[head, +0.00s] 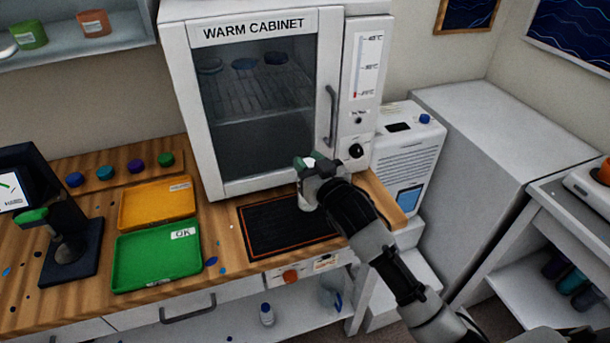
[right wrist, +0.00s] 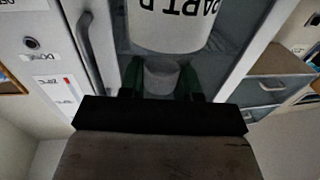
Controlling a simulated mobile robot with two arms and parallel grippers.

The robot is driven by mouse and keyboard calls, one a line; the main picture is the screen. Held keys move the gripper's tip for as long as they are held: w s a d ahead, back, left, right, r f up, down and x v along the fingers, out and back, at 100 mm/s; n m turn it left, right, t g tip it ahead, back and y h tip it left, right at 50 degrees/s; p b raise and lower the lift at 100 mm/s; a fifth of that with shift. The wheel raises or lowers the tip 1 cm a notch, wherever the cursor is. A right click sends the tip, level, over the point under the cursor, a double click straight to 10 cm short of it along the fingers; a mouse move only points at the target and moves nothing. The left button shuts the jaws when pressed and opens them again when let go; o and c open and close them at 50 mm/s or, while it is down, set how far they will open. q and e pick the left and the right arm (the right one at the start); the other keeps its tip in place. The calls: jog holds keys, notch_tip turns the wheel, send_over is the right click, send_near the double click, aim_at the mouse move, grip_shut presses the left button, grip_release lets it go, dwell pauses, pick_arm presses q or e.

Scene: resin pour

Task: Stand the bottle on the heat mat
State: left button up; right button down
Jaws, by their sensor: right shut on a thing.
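My right gripper (head: 308,164) is shut on a white bottle (head: 305,198) near its top. In the right wrist view the bottle (right wrist: 170,22) shows large dark lettering, upside down and partly cut off, and its narrow neck lies between the green fingers (right wrist: 160,80). The black heat mat (head: 268,232) with an orange border lies on the wooden counter in front of the cabinet. In the head view the bottle looks about upright over the mat's right part. I cannot tell whether its base touches the mat. My left gripper is not in view.
The warm cabinet (head: 180,90) stands shut just behind the mat. A green tray (head: 130,262) and an orange tray (head: 155,205) lie to the left. A dark stand (head: 80,250) is at the far left. The counter's right end (head: 395,205) is close to the bottle.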

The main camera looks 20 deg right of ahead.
jog(key=shift+w+a+f, duration=0.15)
jog(key=shift+w+a, duration=0.05)
jog(key=shift+f, duration=0.2)
notch_tip(320, 180, down, 3)
jog(key=shift+f+p, duration=0.2)
jog(key=shift+p, duration=0.1)
jog(key=shift+f, duration=0.15)
jog(key=shift+f, duration=0.2)
jog(key=c, duration=0.8)
grip_release()
jog(key=shift+r, duration=0.1)
